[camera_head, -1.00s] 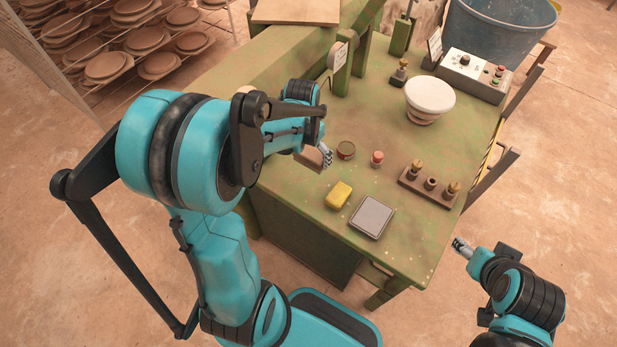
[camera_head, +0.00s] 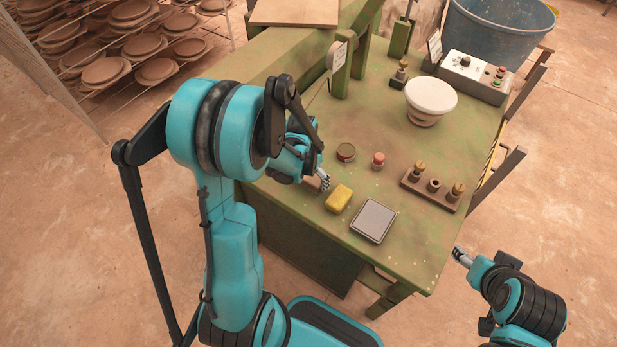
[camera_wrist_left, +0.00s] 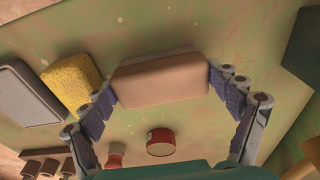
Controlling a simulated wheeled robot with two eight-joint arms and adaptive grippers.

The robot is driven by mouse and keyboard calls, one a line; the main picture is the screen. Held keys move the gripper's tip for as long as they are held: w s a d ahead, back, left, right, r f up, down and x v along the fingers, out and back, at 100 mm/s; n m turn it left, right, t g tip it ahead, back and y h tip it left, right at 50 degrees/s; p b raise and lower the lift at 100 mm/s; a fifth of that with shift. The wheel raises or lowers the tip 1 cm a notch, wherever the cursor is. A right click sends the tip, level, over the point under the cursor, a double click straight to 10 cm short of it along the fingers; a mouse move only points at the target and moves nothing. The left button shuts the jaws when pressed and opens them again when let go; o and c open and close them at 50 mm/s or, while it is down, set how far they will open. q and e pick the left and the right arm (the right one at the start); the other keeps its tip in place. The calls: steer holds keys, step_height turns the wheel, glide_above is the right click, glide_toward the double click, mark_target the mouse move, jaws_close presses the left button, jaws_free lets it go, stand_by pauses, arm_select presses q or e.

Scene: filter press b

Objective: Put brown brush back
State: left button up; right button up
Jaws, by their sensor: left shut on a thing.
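The brown brush (camera_wrist_left: 160,82) is a tan-brown block with rounded edges; in the left wrist view it lies between my left gripper's fingers. Its bristles cannot be made out. My left gripper (camera_head: 322,183) is shut on it, near the table's left edge, just left of the yellow sponge (camera_head: 339,198). In the head view only a small piece of the brush (camera_head: 312,183) shows; my arm hides the rest. I cannot tell whether it touches the table. My right gripper (camera_head: 462,256) is off the table's right front corner, apart from everything; its fingers are too small to read.
On the green table (camera_head: 400,255) are a grey flat pad (camera_head: 373,220), a round tin (camera_head: 346,152), a small red-topped piece (camera_head: 378,159), a wooden peg block (camera_head: 431,191) and a white bowl (camera_head: 430,98). A control box (camera_head: 474,75) stands at the back. Bare tabletop lies right of the pad.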

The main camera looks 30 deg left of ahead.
arm_select(q)
steer(key=shift+f, duration=0.2)
steer(key=o, duration=1.5)
steer(key=shift+o, duration=0.2)
steer(key=shift+r, duration=0.2)
step_height(320, 180, up, 11)
steer(key=s+p, duration=0.1)
steer(key=p, duration=0.3)
steer(key=s+d+r+t, duration=0.5)
steer(key=s+d+r, duration=0.4)
steer(key=d+r, duration=0.1)
steer(key=shift+s+d+r+n+t, duration=0.3)
steer(key=shift+s+r+n+t, duration=0.1)
steer(key=shift+r, duration=0.15)
